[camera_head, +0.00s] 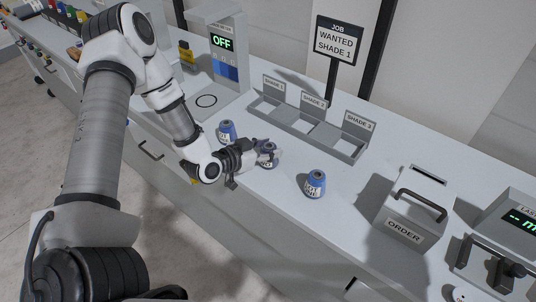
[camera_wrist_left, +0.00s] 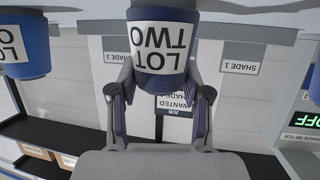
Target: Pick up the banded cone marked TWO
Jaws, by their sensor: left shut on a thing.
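The banded cone marked TWO (camera_wrist_left: 160,48) is blue with a white label reading LOT TWO, upside down in the left wrist view. My left gripper (camera_wrist_left: 161,72) is shut on it, one finger on each side. In the head view my left gripper (camera_head: 262,156) reaches over the counter from the left and partly hides this cone (camera_head: 269,150). It stands between two other blue cones, one behind left (camera_head: 227,130) and one in front right (camera_head: 315,184). I cannot tell whether the held cone still touches the counter. My right gripper is not in view.
A grey three-bin rack (camera_head: 303,125) labelled SHADE 1 to 3 stands behind the cones. A shade meter (camera_head: 222,62) reading OFF is at back left. A sign (camera_head: 335,42) says WANTED SHADE 1. An ORDER box (camera_head: 408,212) stands right. Bare counter lies between cones and box.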

